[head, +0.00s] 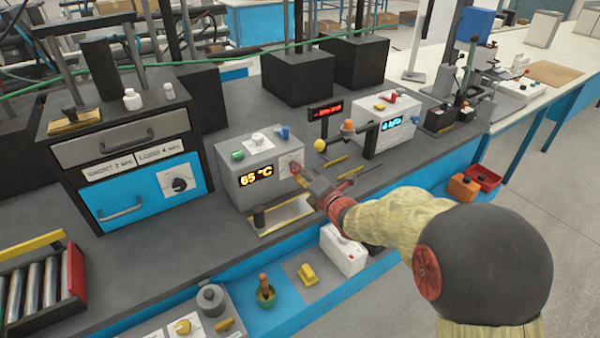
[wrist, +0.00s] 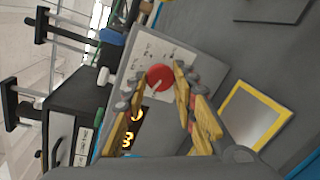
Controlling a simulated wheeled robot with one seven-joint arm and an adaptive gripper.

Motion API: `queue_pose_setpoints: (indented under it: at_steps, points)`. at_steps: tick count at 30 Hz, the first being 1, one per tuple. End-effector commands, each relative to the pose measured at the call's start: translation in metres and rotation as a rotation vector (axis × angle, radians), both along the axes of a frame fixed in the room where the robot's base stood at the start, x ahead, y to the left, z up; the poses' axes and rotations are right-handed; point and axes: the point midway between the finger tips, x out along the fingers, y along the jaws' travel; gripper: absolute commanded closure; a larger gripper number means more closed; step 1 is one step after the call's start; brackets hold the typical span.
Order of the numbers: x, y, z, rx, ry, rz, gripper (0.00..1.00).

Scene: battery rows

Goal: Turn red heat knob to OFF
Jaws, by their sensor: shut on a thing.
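The red heat knob (wrist: 160,77) is a round red disc with a pale pointer line, on a pale dial plate on the front of a grey box (head: 236,183). The box has a lit yellow display (head: 256,176) reading 65 °C. My gripper (head: 301,175) reaches the dial side of this box from the right. In the wrist view its yellow fingers (wrist: 158,84) stand on either side of the knob and are shut on it. In the head view my gripper mostly covers the knob. I cannot read the dial markings.
A yellow-edged plate (head: 285,214) lies in front. A blue-drawer cabinet (head: 145,187) stands left.

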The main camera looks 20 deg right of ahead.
Motion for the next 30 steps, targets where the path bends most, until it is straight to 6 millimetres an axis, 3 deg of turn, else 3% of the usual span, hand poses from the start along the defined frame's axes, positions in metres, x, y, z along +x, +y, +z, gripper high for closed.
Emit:
queue_pose_setpoints:
  at_steps: [15,30]
  points:
    - [-0.0012,0.0018,-0.0038,-0.297,-0.092,0.002,0.98]
    - [-0.0013,0.0016,-0.0047,-0.342,-0.104,0.001,0.98]
